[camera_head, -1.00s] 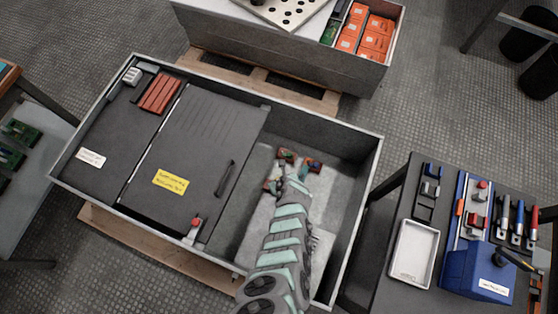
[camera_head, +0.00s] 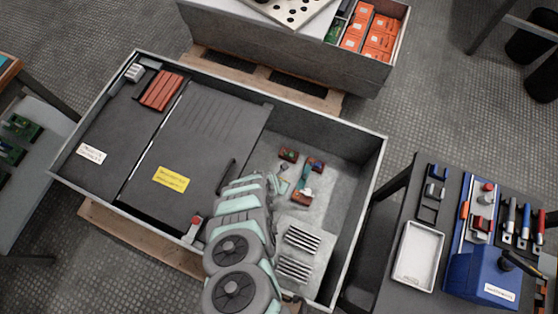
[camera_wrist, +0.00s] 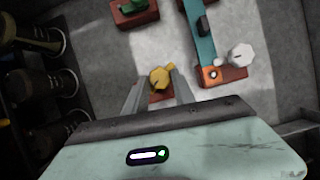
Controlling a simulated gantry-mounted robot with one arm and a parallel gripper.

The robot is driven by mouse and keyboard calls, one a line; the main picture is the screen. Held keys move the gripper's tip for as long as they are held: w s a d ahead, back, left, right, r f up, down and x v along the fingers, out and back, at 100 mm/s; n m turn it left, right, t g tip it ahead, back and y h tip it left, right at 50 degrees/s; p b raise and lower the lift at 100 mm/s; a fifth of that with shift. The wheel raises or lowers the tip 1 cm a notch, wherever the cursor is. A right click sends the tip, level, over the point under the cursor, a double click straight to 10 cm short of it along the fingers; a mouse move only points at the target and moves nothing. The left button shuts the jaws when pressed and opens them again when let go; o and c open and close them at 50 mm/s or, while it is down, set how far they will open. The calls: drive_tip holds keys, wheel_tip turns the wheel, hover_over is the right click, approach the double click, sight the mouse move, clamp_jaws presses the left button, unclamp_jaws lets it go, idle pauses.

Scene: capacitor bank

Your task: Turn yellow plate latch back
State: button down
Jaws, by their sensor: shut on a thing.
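In the wrist view the yellow latch (camera_wrist: 160,76) sits over a small red block, between the two fingers of my gripper (camera_wrist: 157,78). The fingers are shut on it, one on each side. To its right a teal bar (camera_wrist: 203,38) runs to an orange-red block (camera_wrist: 224,75) with a white knob (camera_wrist: 240,55) beside it. In the head view the teal bar (camera_head: 304,178) shows on the floor of the open bay. There my arm hides the gripper, and I cannot make out the latch.
The grey bay wall (camera_head: 360,200) stands right of the parts. White slatted parts (camera_head: 298,248) lie near its front, and a dark lid with a handle (camera_head: 225,178) closes the left side. In the wrist view, dark rounded parts (camera_wrist: 30,50) stand at the left.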

drive_tip(key=m+g+h+b, duration=0.1)
drive_tip(key=m, duration=0.2)
drive_tip(key=shift+a+f+m, duration=0.1)
drive_tip(key=shift+a+m, duration=0.05)
drive_tip(key=shift+m, duration=0.25)
drive_tip(key=shift+w+a+m+h, duration=0.1)
drive_tip(key=shift+w+m+h, duration=0.15)
drive_tip(key=shift+m, duration=0.65)
drive_tip(key=shift+m+g+h, duration=0.25)
drive_tip(key=shift+m+g, duration=0.15)
drive_tip(key=shift+m, duration=0.3)
drive_tip(key=c, duration=1)
unclamp_jaws()
drive_tip(key=shift+c, duration=0.2)
drive_tip(key=p+v, duration=1)
drive_tip(key=v, duration=0.1)
